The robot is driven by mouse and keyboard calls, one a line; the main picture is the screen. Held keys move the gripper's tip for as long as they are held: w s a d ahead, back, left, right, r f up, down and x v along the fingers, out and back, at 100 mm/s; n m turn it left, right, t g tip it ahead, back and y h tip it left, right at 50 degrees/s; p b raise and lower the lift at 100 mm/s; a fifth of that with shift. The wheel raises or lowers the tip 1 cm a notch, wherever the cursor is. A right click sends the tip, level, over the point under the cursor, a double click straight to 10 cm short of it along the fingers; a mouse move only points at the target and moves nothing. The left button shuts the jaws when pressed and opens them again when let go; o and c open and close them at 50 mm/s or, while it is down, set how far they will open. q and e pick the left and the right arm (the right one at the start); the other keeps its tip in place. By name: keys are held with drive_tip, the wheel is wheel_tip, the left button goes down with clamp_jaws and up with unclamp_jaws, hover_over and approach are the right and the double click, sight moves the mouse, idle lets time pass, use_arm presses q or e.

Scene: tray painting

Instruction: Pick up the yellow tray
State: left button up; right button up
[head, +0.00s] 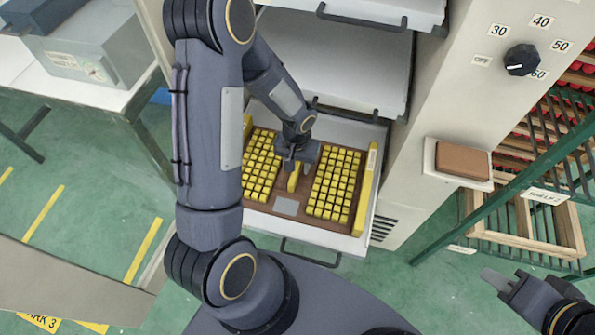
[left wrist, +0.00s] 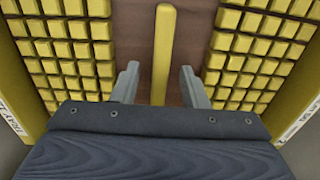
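The yellow tray (head: 369,190) lies in an open drawer of the cabinet, with yellow side walls, a brown base and two blocks of small yellow pieces. A yellow bar handle (head: 294,177) runs along its middle between the two blocks. My left gripper (head: 297,168) is over the middle of the tray. In the left wrist view the gripper (left wrist: 161,84) is open, with one finger on each side of the yellow handle (left wrist: 164,50) and a gap on both sides. My right gripper (head: 493,280) is at the lower right, away from the tray; its finger opening is unclear.
The open drawer (head: 325,240) has a dark pull handle at its front. More drawers (head: 340,60) sit above it. A control knob (head: 521,60) and a brown pad (head: 462,161) are on the right. A green rack (head: 480,215) with wooden frames stands at right. A grey table (head: 90,90) is at left.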

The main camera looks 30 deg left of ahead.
use_arm(q)
drive_tip(key=shift+f, duration=0.55)
clamp_jaws()
drive_tip(key=shift+r, duration=0.1)
idle(0.9)
